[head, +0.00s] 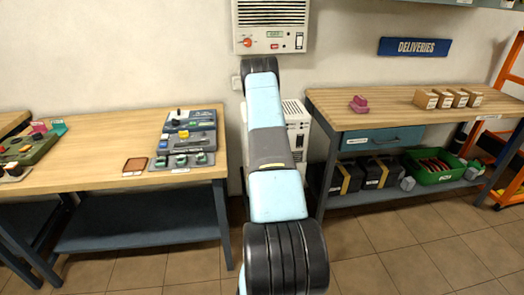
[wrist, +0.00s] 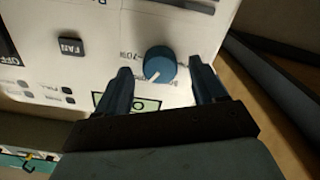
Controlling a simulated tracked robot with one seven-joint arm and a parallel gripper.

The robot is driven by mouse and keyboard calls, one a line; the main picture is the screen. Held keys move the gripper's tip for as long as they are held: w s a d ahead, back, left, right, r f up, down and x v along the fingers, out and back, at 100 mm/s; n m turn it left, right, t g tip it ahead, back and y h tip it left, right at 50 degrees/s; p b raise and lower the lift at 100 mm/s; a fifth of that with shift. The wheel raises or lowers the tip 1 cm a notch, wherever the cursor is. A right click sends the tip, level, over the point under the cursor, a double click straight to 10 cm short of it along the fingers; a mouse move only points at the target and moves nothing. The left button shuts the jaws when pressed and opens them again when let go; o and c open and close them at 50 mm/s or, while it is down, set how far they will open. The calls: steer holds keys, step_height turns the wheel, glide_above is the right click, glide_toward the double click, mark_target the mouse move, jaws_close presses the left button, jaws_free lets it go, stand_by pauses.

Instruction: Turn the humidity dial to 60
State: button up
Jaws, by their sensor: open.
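The humidity dial (wrist: 160,64) is a round blue knob on a white panel (wrist: 100,22) in the wrist view. Its pale pointer mark points to the lower left in that picture. Small scale print beside it looks like 70, but is hard to read. My gripper (wrist: 160,70) is open, with one dark blue finger on each side of the dial. I cannot tell whether either finger touches it. A green-framed display (wrist: 147,104) below the dial is partly hidden by my gripper. In the head view my arm hides the dial and my gripper.
The panel also has a dark FAN button (wrist: 71,46) and small buttons. In the head view, a white vented unit (head: 297,115) stands behind my arm, between a left bench (head: 100,178) and a right bench (head: 400,112). A wall unit (head: 272,12) with a red knob hangs above.

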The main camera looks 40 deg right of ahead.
steer(key=v, duration=1.3)
steer(key=w+a+r+g+y, duration=0.1)
steer(key=w+a+r, duration=0.25)
steer(key=r, duration=0.45)
steer(key=w+a+r+g+y, duration=0.1)
steer(key=w+a+r+y, duration=0.2)
steer(key=r, duration=0.5)
steer(key=w+a+r+g, duration=0.1)
steer(key=w+a+r, duration=0.35)
steer(key=r, duration=0.35)
steer(key=s+a+r+n+g+y, duration=0.1)
steer(key=s+a+r+g+y, duration=0.3)
steer(key=s+a+r, duration=1.25)
steer(key=s+a+r+g, duration=0.1)
steer(key=s+a+r, duration=0.1)
steer(key=s+a, duration=0.3)
steer(key=s+a+r+n+g+y, duration=0.1)
steer(key=s+a, duration=0.4)
steer(key=s, duration=0.8)
steer(key=shift+s+r+g+y, duration=0.2)
steer(key=shift+r+g+y, duration=0.1)
steer(key=shift+r, duration=0.45)
